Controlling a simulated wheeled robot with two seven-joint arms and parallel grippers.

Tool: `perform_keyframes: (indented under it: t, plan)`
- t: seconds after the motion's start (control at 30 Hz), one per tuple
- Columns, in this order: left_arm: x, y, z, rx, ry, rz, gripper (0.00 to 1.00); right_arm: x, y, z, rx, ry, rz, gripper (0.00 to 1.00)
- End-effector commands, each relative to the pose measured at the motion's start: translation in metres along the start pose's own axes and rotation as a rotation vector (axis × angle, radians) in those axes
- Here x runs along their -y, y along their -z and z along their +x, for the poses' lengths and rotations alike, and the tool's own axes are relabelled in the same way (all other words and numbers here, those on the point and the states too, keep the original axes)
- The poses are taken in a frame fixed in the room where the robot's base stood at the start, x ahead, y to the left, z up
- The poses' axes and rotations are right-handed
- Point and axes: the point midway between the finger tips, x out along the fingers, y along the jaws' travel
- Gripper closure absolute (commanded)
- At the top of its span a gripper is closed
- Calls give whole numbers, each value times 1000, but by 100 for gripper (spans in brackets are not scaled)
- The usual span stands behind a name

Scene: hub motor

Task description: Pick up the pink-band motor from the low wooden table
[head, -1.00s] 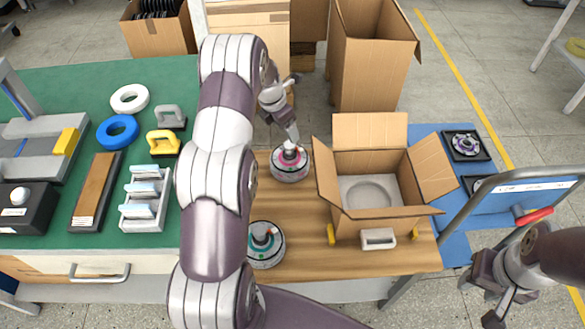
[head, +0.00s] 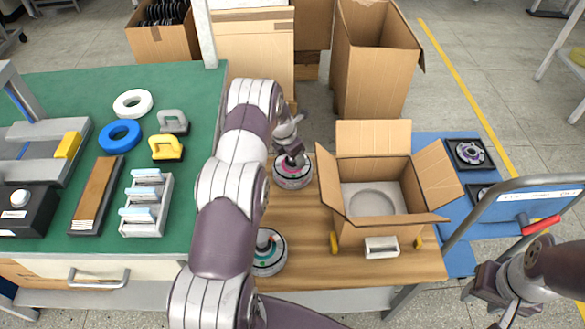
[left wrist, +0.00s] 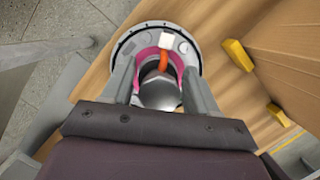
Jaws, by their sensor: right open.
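The pink-band motor (head: 292,181) stands on the low wooden table (head: 310,225), left of the open box. My left gripper (head: 297,158) is down over its top in the head view. In the left wrist view, its two fingers (left wrist: 162,75) stand apart on either side of the motor's silver centre post (left wrist: 160,97). The motor's pink ring and pale rim (left wrist: 128,48) show beyond them. Whether the fingers press on the post cannot be told. My right gripper (head: 500,312) is open and empty at the lower right, away from the table.
A teal-band motor (head: 268,262) stands nearer on the table, partly behind my left arm. An open cardboard box (head: 390,228) stands on the right of the table. The green workbench (head: 60,90) is at left. A trolley handle (head: 480,207) is at right.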

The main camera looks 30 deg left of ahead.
Motion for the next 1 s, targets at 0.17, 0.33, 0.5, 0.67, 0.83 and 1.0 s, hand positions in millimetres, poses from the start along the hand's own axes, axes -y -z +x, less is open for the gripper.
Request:
perform_keyframes:
  t: [0.17, 0.33, 0.5, 0.67, 0.83, 1.0]
  plan:
    - [0, 0, 0, 0, 0, 0, 100, 0, 0, 0, 0, 0, 0, 57]
    - [-1, -2, -2, 4, -4, 1, 100, 0, 0, 0, 0, 0, 0, 57]
    - [-1, -2, -4, 4, -4, 1, 100, 0, 0, -1, 0, 0, 0, 57]
    - [-2, -10, -27, 6, -6, 2, 100, 0, 1, -4, 0, 0, 0, 57]
    - [-2, -20, -64, 7, -6, 2, 100, 0, 1, -9, 0, 0, 0, 57]
    - [-2, -26, -90, 5, -4, 2, 100, 0, 1, -11, 0, 0, 0, 57]
